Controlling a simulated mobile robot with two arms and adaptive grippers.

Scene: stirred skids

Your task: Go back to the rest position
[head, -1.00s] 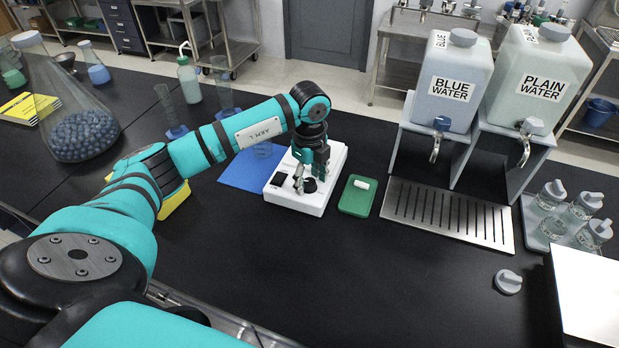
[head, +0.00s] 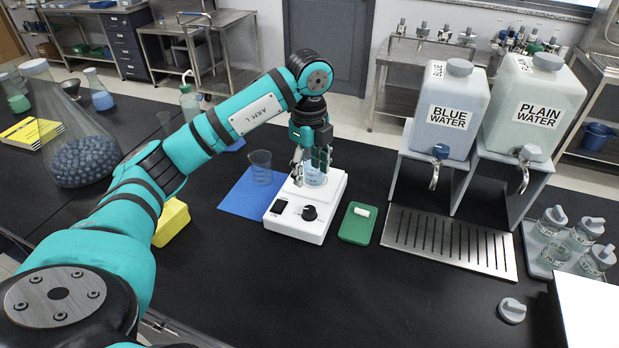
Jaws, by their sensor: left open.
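My left gripper (head: 310,170) is open above the back part of the white stirrer (head: 298,232). A beaker with pale blue liquid (head: 315,178) stands on the stirrer's plate, partly hidden by the fingers. I cannot tell whether the fingers touch it. The stirrer's black knob (head: 309,213) and dark display (head: 280,206) are in plain view at its front, clear of the gripper. My right gripper is not in view.
A second beaker (head: 261,168) stands on the blue mat (head: 236,204). A green tray (head: 350,232) holds a small white bar (head: 362,212). Two water tanks stand on stands behind a drip grate (head: 440,240). A large flask (head: 85,160) is at left. The front middle bench is clear.

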